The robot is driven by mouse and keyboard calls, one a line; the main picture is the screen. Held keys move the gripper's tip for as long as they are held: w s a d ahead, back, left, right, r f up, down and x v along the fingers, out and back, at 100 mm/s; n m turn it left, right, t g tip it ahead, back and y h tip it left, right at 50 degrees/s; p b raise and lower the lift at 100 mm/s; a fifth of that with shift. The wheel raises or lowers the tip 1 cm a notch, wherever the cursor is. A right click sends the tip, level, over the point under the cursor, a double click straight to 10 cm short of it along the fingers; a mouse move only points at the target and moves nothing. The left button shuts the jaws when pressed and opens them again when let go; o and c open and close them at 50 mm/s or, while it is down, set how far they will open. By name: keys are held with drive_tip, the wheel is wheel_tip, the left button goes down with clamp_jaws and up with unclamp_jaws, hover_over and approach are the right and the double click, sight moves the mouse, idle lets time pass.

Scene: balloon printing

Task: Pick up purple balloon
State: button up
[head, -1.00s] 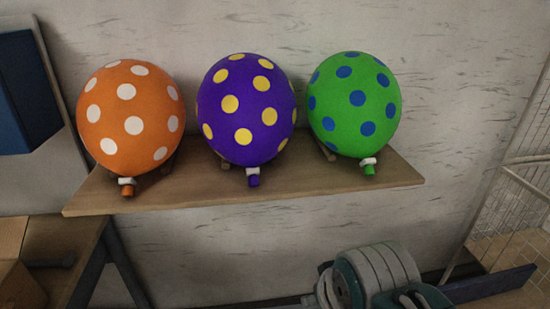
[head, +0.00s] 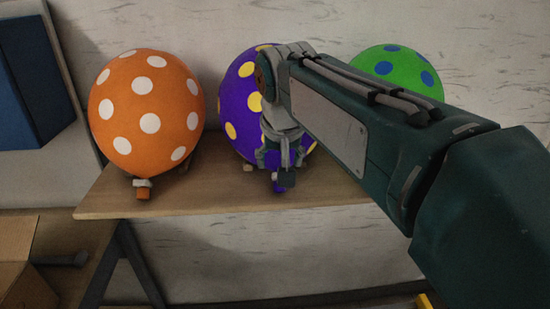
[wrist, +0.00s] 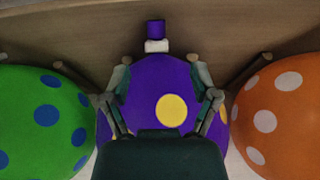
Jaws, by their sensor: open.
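The purple balloon (head: 236,108) with yellow dots rests on a wooden shelf (head: 150,202), between an orange balloon and a green one. My gripper (head: 283,165) is in front of it, low near its knot, and my arm hides part of it. In the wrist view, the purple balloon (wrist: 147,78) fills the middle, with its white collar and purple neck at the top. My open gripper (wrist: 165,85) has one finger on either side of its front. I cannot tell whether the fingers touch it.
An orange balloon (head: 147,112) with white dots stands to the left. A green balloon (head: 402,68) with blue dots stands to the right, partly behind my arm. The wall is close behind. A blue box (head: 30,90) is at far left and a cardboard box (head: 22,265) below.

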drive_tip(key=x, duration=0.5)
drive_tip(key=shift+d+f, duration=0.2)
drive_tip(key=shift+d, duration=0.05)
drive_tip(key=x, duration=0.4)
drive_tip(key=shift+w+f, duration=0.15)
drive_tip(key=shift+f, duration=0.1)
drive_tip(key=shift+c, duration=0.3)
drive_tip(key=c, duration=0.8)
